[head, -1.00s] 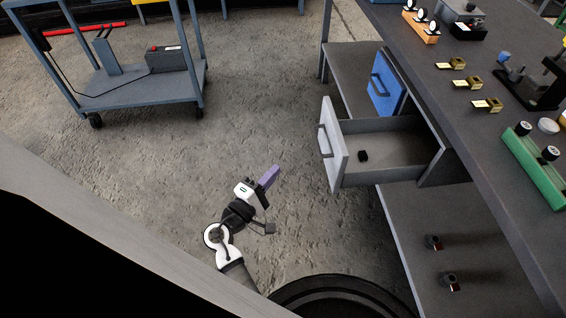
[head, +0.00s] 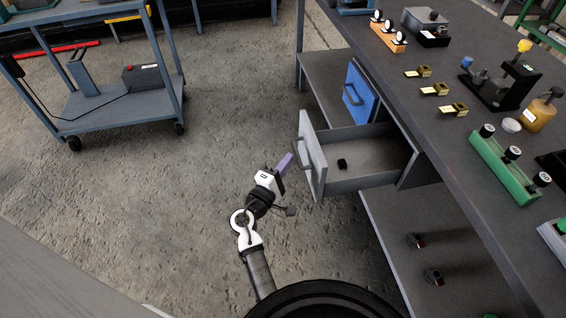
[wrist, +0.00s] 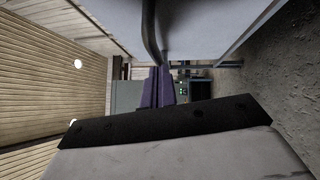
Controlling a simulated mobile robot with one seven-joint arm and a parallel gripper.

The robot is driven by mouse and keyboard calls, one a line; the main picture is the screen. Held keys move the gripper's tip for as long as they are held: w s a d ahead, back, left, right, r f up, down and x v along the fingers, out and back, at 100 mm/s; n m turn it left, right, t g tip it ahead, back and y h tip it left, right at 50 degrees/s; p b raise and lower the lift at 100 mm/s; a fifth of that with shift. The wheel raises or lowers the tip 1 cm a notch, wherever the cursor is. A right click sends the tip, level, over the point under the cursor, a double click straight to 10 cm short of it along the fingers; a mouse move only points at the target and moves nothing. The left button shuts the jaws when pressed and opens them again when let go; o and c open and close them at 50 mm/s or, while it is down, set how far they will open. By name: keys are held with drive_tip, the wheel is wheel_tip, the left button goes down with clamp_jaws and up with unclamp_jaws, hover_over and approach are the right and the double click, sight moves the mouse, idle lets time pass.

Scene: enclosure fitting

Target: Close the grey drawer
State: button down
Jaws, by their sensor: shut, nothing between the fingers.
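The grey drawer (head: 362,181) is pulled out from under the workbench, with a small black item (head: 342,163) inside it. Its front panel (head: 313,157) faces left and carries a dark handle (head: 299,156). My gripper (head: 287,161) is shut and empty, with purple fingers, just left of the drawer front near the handle. I cannot tell from the head view whether it touches. In the wrist view the purple fingers (wrist: 158,88) are together, and a pale panel with a dark curved bar (wrist: 152,35) is close by at the top.
A blue drawer front (head: 361,94) with a handle is beyond the grey drawer. The workbench top (head: 440,130) holds an orange rack (head: 388,37), a green rack (head: 500,163) and brass parts. A cart (head: 100,105) stands at the left. The floor between is clear.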

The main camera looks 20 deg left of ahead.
drive_tip(key=w+d, duration=0.4)
drive_tip(key=d, duration=0.2)
drive_tip(key=w+d+b, duration=0.1)
drive_tip(key=w+d, duration=0.4)
drive_tip(key=d, duration=0.2)
drive_tip(key=w+d, duration=0.4)
drive_tip(key=d, duration=0.3)
drive_tip(key=shift+w+d, duration=0.25)
drive_tip(key=shift+w, duration=0.15)
drive_tip(key=shift+w+d+r, duration=0.1)
drive_tip(key=shift+d, duration=0.1)
